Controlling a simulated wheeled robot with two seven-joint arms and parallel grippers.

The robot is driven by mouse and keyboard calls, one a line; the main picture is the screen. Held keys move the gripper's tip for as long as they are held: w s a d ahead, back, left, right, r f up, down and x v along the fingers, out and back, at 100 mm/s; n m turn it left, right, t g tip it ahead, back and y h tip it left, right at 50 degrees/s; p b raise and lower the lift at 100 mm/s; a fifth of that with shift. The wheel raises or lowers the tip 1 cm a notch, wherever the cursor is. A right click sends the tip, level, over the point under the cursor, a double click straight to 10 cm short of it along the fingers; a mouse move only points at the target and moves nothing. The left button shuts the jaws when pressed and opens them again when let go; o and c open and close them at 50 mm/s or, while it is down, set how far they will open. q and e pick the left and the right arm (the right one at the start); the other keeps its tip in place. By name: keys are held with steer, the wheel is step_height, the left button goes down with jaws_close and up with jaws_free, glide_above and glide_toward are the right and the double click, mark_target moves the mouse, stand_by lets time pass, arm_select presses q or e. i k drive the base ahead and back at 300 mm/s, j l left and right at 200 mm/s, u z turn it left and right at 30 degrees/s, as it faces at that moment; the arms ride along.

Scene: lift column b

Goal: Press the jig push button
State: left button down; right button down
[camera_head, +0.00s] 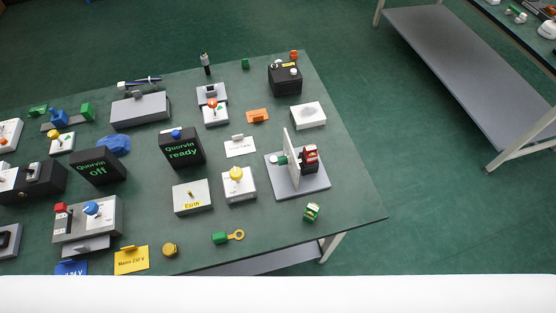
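A jig-like fixture stands near the right end of the green table. It has a grey base plate (312,187), an upright white panel (291,150) and a black block with a red top (310,158). A small green round part (282,160) sticks out from the left face of the panel; it looks like a push button, but it is too small to be sure. I cannot tell whether it is pressed in. Neither of my grippers is in view, and nothing touches the fixture.
The table (350,190) holds several boxes. A white box with a yellow knob (236,173) stands left of the fixture, and a green-and-white block (312,211) lies in front. A black box (285,78) stands behind. The table's right end is bare. A grey-shelved bench (460,70) stands right.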

mark_target(281, 161)
steer(key=k+j+u, duration=0.4)
steer(key=k+j, duration=0.8)
steer(key=k, duration=0.1)
